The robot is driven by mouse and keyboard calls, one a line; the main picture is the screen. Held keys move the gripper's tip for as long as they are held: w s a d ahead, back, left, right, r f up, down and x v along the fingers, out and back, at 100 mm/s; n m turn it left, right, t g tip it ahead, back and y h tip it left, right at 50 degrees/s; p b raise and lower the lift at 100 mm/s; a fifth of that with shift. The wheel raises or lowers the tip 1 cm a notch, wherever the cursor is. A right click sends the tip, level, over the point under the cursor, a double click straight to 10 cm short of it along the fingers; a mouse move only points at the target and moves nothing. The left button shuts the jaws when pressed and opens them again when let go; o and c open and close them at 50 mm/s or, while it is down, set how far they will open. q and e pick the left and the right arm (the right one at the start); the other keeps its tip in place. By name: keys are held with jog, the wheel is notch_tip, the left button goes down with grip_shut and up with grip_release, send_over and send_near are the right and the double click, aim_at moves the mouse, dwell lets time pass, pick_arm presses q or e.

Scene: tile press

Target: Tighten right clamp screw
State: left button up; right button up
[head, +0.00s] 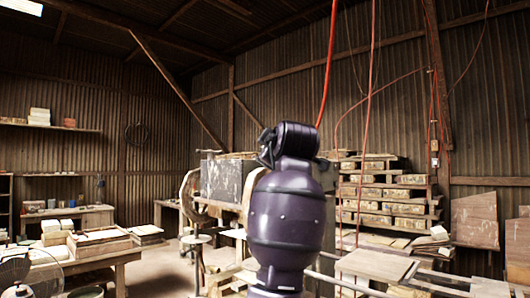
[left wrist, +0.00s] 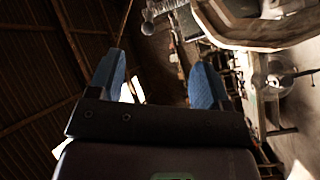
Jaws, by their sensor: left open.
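My left gripper (left wrist: 160,78) shows in the left wrist view, with its two blue fingers spread apart and nothing between them. Behind its right finger, at the upper right, are a large pale rounded machine part (left wrist: 265,30) and metal fittings; I cannot tell whether a clamp screw is among them. In the head view a grey machine that looks like the press (head: 222,180) stands in the middle, partly hidden by a dark purple arm link of mine. I cannot make out the right clamp screw in either view. My right gripper is not seen.
Shelves with stacked tiles (head: 385,208) stand behind to the right. A workbench with a wooden tray (head: 98,243) is at the left, with a fan (head: 32,270) in front. Red cables (head: 330,65) hang from above. Some floor is open between bench and machine.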

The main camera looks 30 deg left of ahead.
pick_arm(q)
jog(key=p+x, duration=0.3)
jog(key=x, duration=0.7)
jog(key=shift+w+a, duration=0.25)
pick_arm(e)
jog(key=shift+s+d+r+g, duration=0.15)
jog(key=shift+s+r, duration=0.15)
jog(key=shift+s, duration=0.15)
jog(key=shift+s+a+r+g, duration=0.15)
jog(key=shift+s+r, duration=0.1)
jog(key=shift+s, duration=0.15)
jog(key=shift+d, duration=0.1)
